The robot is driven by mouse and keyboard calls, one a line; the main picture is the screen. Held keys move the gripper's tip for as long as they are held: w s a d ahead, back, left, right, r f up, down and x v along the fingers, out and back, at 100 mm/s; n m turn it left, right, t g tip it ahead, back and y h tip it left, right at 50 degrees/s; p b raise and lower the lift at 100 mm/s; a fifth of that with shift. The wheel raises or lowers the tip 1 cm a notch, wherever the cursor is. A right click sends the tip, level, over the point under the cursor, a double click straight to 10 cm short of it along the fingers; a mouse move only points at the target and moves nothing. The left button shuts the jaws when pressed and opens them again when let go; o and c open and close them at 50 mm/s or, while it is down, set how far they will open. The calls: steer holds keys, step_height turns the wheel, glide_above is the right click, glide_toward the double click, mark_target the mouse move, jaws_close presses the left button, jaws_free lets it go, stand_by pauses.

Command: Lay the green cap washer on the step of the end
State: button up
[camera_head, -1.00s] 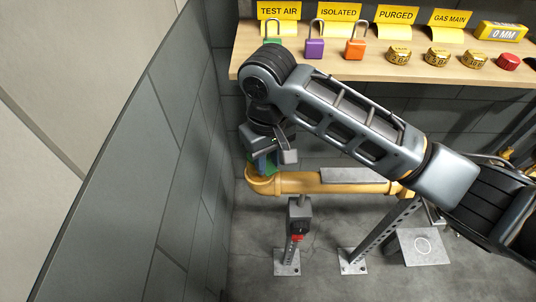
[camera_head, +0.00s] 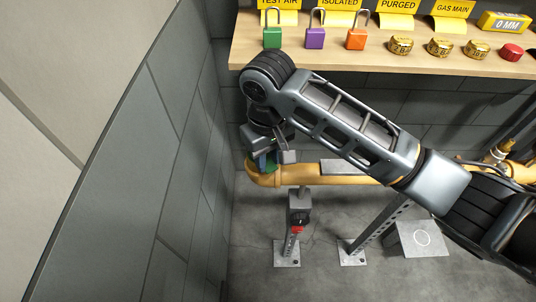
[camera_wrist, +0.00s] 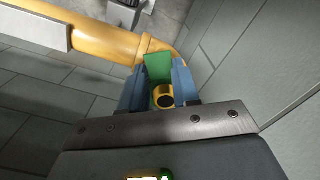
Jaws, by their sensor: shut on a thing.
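The green cap washer (camera_wrist: 158,67) shows as a green plate between the two blue fingers of my gripper (camera_wrist: 159,85) in the wrist view. My gripper is shut on it. In the head view my gripper (camera_head: 265,163) is low at the left, right at the elbow end of the yellow pipe (camera_head: 263,179). In the wrist view a yellow ring with a dark round middle (camera_wrist: 164,97) shows between the fingers, just below the green plate. The step of the end is hidden by my fingers, and I cannot tell whether the washer touches it.
The wall (camera_head: 180,130) stands close on the left. A grey post with a red part (camera_head: 298,228) stands below the pipe.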

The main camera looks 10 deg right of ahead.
steer(key=o, duration=1.1)
steer(key=shift+r, duration=0.15)
step_height(320, 180, up, 8)
steer(key=shift+f, duration=0.25)
steer(key=shift+a, duration=0.1)
